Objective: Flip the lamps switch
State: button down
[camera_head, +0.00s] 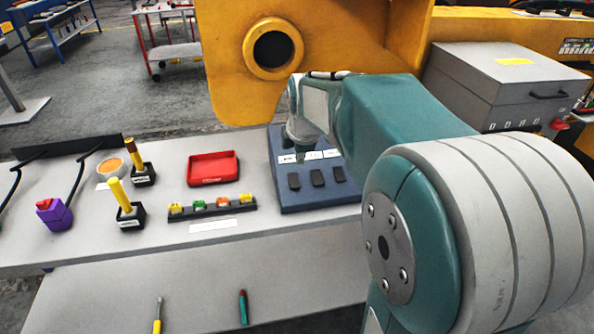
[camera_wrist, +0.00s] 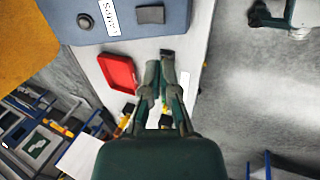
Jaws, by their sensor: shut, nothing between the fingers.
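A blue-grey switch panel (camera_head: 290,196) sits on the bench at the centre of the head view, with three dark rocker switches (camera_head: 318,178) in a row. White labels (camera_head: 287,158) lie above the switches, too small to read for certain. In the head view my arm hides the panel's upper right part.
A red tray (camera_head: 213,168), a strip of coloured blocks (camera_head: 212,207) and two yellow-handled items (camera_head: 122,196) stand left of the panel. A yellow casting (camera_head: 235,90) rises behind it. A grey box (camera_head: 490,80) stands at the right. Bare bench lies in front.

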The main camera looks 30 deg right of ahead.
aim_at(294, 186)
jog(key=x, duration=1.3)
jog(key=shift+f, duration=0.3)
jog(key=shift+r, duration=0.15)
jog(key=shift+w+r, duration=0.1)
jog(key=shift+r, duration=0.6)
jog(key=shift+a, duration=0.1)
